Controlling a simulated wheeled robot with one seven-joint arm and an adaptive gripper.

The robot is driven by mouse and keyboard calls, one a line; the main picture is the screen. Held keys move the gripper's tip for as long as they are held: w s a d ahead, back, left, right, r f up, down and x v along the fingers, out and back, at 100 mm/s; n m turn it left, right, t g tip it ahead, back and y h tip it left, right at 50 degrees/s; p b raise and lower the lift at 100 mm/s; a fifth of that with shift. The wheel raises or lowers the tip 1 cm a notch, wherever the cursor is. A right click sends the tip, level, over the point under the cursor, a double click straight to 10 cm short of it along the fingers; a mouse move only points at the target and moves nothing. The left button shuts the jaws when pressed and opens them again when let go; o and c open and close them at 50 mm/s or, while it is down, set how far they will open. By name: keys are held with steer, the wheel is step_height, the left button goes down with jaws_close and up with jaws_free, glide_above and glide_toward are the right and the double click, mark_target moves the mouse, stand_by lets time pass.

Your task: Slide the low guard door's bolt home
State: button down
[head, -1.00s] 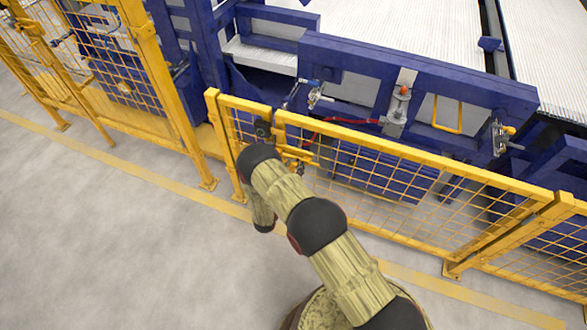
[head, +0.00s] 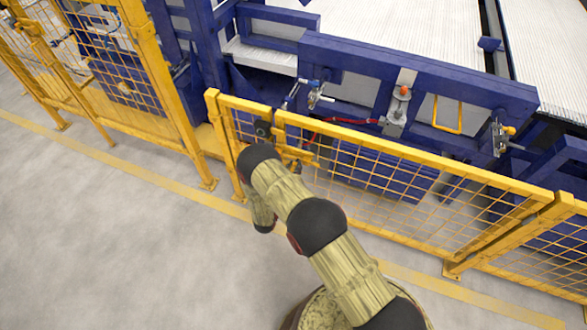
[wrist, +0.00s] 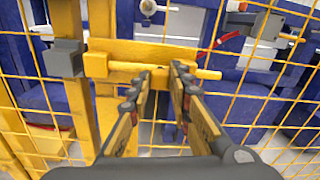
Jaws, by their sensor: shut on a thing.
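The low guard door (head: 400,185) is a yellow mesh panel in the head view. Its yellow bolt (wrist: 208,74) is a horizontal rod on a yellow plate (wrist: 150,50) in the wrist view. My gripper (wrist: 171,70) is shut on the bolt around the rod's middle, and the fingertips hide that part. The rod's right end sticks out past the fingers. Its left part runs to a yellow block (wrist: 96,65). A grey block (wrist: 66,58) sits on the post just left of that; I cannot tell whether the bolt's tip enters it.
A yellow post (wrist: 70,20) stands left of the door. Blue machinery (head: 430,75) with a red hose (head: 345,120) lies behind the mesh. A taller yellow fence (head: 110,60) stands at left. The grey floor (head: 100,240) in front is clear.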

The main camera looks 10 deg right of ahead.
steer(key=w+a+b, duration=0.3)
steer(key=a, duration=0.2)
steer(key=shift+w, duration=0.3)
steer(key=c, duration=1.8)
jaws_free()
steer(key=shift+o, duration=0.9)
